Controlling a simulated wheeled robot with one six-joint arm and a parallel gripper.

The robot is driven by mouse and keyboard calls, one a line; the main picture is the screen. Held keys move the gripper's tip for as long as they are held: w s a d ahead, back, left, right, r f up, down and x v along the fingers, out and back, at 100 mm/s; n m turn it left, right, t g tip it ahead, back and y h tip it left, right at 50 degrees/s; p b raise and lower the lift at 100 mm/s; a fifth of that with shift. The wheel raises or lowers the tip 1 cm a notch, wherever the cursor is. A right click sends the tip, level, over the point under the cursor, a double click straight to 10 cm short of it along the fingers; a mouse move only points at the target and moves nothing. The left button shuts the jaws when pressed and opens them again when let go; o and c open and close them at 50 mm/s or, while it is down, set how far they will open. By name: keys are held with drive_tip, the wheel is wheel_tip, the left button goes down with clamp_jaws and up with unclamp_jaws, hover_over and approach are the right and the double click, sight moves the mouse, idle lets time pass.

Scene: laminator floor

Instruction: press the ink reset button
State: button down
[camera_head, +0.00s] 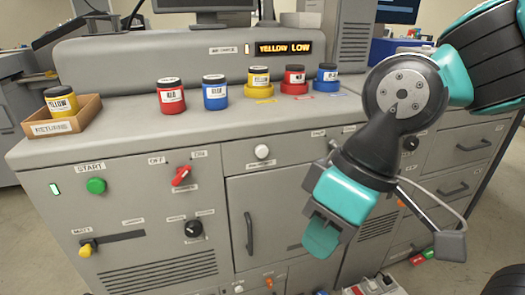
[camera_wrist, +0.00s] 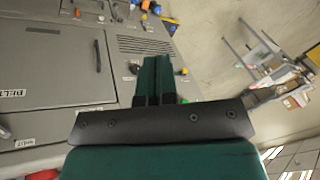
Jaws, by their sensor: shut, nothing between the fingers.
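A white round button (camera_head: 262,152) sits on the machine's upper front, above the cabinet door. The small label below it is too blurred to read, so I cannot tell whether it is the ink reset button. A lit display (camera_head: 284,48) reads YELLOW LOW. My gripper (camera_head: 320,238) is shut and empty, in front of the machine, below and to the right of the white button and apart from it. In the wrist view my gripper's green fingers (camera_wrist: 155,78) are together, with the machine's front behind them.
The front panel also carries a green START button (camera_head: 96,186), a red switch (camera_head: 181,176), a black knob (camera_head: 194,229) and a yellow knob (camera_head: 86,248). Several ink jars stand on top, including a red one (camera_head: 171,97); a returns tray (camera_head: 62,122) holds a yellow one.

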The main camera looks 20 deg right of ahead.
sight(262, 152)
drive_tip(key=w+a+f+m+t+y+p, duration=0.1)
drive_tip(key=w+f+m+t+p, duration=0.1)
drive_tip(key=w+m, duration=0.35)
drive_tip(key=w+a+f+m+t+p, duration=0.1)
drive_tip(key=w+m+t+p, duration=0.15)
drive_tip(key=w, duration=0.55)
drive_tip(key=w+d+f+m+t+p, duration=0.1)
drive_tip(key=w+d+f+m+t, duration=0.1)
drive_tip(key=w+m, duration=0.3)
drive_tip(key=w+d+f+m+t+h+p, duration=0.1)
drive_tip(key=w+d+f+m+t, duration=0.1)
drive_tip(key=w+d+f+m, duration=0.2)
drive_tip(key=shift+w+f+m, duration=0.5)
drive_tip(key=shift+w+f, duration=0.2)
drive_tip(key=shift+w, duration=0.5)
drive_tip(key=shift+a+t, duration=0.1)
drive_tip(key=shift+t, duration=0.15)
drive_tip(key=shift+w+p, duration=0.5)
drive_tip(key=shift+w, duration=3.9)
drive_tip(key=shift+w, duration=0.1)
drive_tip(key=shift+w, duration=0.3)
